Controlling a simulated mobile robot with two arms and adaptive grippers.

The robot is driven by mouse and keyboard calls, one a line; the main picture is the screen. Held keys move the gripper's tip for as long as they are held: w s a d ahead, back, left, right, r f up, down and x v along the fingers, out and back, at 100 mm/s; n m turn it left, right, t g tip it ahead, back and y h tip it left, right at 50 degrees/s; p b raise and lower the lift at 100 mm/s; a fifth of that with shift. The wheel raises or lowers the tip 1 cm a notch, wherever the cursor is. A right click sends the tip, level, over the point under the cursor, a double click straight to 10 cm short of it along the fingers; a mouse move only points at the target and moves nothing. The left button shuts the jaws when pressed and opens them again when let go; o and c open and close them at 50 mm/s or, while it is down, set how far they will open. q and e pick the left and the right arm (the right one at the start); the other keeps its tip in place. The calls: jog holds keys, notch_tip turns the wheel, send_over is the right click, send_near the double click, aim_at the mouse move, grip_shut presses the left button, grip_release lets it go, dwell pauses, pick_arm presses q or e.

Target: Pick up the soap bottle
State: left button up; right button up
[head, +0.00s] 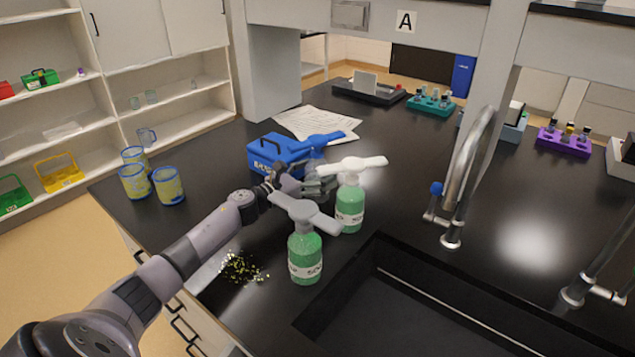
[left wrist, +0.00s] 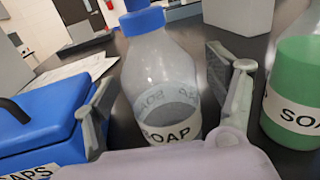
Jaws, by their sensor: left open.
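A clear soap bottle (left wrist: 160,75) with a blue top stands upright between the fingers of my left gripper (left wrist: 165,100) in the left wrist view. Its label reads SOAP and its lower part looks greyish. In the head view its blue pump top (head: 318,141) shows behind my left gripper (head: 318,186), which hides much of its body. The gripper is open, with a gap beside the bottle. Two green soap bottles stand nearer the sink, one with a grey top (head: 304,258) and one with a white top (head: 350,205). My right gripper is not in view.
A blue box (head: 268,153) stands left of the clear bottle, close to my left finger. Several yellow-blue cups (head: 168,186) stand at the left edge. A sink (head: 400,310) and tap (head: 468,170) are at right. Papers (head: 310,123) lie behind; small debris (head: 240,268) lies in front.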

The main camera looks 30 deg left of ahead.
pick_arm(q)
jog(key=shift+c, duration=0.4)
jog(key=c, duration=1.6)
jog(key=shift+r, duration=0.1)
jog(key=shift+c, duration=0.5)
